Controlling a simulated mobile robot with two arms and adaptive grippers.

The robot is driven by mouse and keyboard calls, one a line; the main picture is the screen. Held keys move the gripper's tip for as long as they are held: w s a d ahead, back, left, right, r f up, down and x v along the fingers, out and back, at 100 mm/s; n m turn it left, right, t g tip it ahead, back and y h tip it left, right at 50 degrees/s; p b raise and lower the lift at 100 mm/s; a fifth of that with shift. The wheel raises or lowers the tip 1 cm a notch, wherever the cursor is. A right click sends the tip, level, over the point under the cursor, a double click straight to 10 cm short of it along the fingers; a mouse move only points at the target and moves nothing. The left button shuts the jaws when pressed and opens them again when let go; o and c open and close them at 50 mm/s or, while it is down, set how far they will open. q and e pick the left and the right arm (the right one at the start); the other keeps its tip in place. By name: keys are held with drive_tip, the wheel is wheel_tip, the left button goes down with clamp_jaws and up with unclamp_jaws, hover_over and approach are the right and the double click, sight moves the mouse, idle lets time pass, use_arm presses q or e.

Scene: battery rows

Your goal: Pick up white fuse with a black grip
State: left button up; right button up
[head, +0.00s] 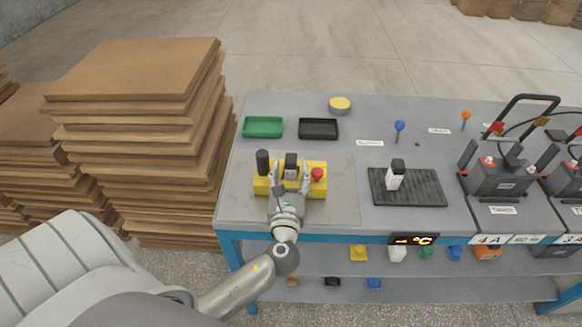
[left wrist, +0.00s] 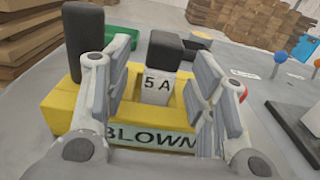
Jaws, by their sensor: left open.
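A white fuse with a black grip (head: 291,160) stands upright in a yellow holder (head: 262,186). In the left wrist view the fuse (left wrist: 157,90) reads "5 A", and the holder's front label reads "BLOWN". My left gripper (head: 292,181) is open, its fingers on either side of the fuse and slightly in front of it, with gaps showing on both sides. A second white fuse with a black grip (head: 394,181) stands on a dark ribbed mat (head: 425,188) to the right. My right gripper is not in view.
A black cylinder (head: 262,162) and a red button (head: 317,174) flank the fuse on the holder. Green (head: 263,127) and black (head: 318,128) trays lie behind, near a yellow round item (head: 340,104). Grey battery units (head: 498,180) stand at right. Stacked boards (head: 140,130) are left of the table.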

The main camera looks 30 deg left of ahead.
sight(291, 171)
use_arm(q)
drive_tip(key=x, duration=0.3)
drive_tip(key=shift+w+f, duration=0.1)
drive_tip(key=shift+w, duration=0.05)
drive_tip(key=shift+c, duration=0.3)
drive_tip(key=c, duration=0.9)
drive_tip(key=shift+c, duration=0.8)
